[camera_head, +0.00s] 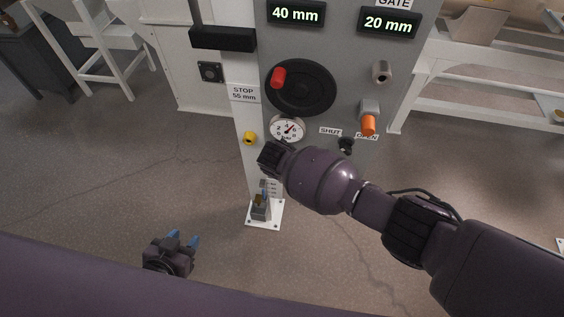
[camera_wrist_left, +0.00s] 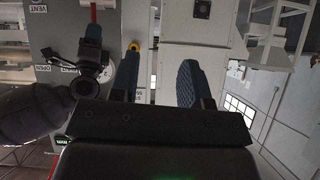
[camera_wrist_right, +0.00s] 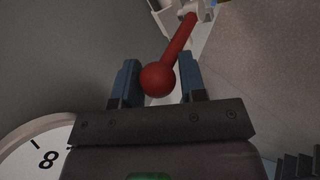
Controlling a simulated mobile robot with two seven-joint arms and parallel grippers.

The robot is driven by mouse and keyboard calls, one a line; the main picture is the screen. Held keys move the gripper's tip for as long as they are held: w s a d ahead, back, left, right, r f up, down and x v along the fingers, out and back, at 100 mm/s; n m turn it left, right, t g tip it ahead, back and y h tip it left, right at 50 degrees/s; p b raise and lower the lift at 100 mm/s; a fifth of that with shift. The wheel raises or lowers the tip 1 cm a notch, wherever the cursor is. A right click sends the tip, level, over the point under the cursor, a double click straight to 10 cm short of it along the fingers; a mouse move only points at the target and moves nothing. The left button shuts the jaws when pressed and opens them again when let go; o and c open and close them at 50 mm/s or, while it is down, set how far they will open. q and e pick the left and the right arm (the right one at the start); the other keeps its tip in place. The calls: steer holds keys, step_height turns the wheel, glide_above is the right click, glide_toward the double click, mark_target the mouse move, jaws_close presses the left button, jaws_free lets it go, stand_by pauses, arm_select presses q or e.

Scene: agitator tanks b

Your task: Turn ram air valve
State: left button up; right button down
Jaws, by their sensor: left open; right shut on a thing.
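A red lever with a round knob (camera_wrist_right: 157,79) lies between the blue fingers of my right gripper (camera_wrist_right: 158,84), which is shut on it. In the head view my right wrist hides the lever and those fingers. In the left wrist view the red lever (camera_wrist_left: 93,12) shows beside the right gripper's blue finger (camera_wrist_left: 92,42). My left gripper (camera_head: 183,239) is open and empty, low and left of the panel, apart from it. Its two blue fingers are spread in the left wrist view (camera_wrist_left: 157,78). I cannot read a ram air label on the lever.
The grey panel (camera_head: 343,62) carries a black handwheel (camera_head: 301,88), a pressure gauge (camera_head: 287,129), an orange-tipped lever (camera_head: 369,118), a small black valve (camera_head: 346,145) and a yellow knob (camera_head: 249,138). A foot plate (camera_head: 264,219) stands below.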

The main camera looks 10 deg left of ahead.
steer(key=shift+w+d, duration=0.15)
steer(key=shift+w, duration=0.05)
steer(key=c, duration=0.7)
jaws_free()
steer(key=shift+s, duration=0.1)
steer(key=p+v, duration=0.2)
steer(key=v, duration=0.2)
steer(key=shift+r, duration=0.2)
steer(key=shift+p+v, duration=1.3)
steer(key=shift+v, duration=1.9)
steer(key=shift+s, duration=0.15)
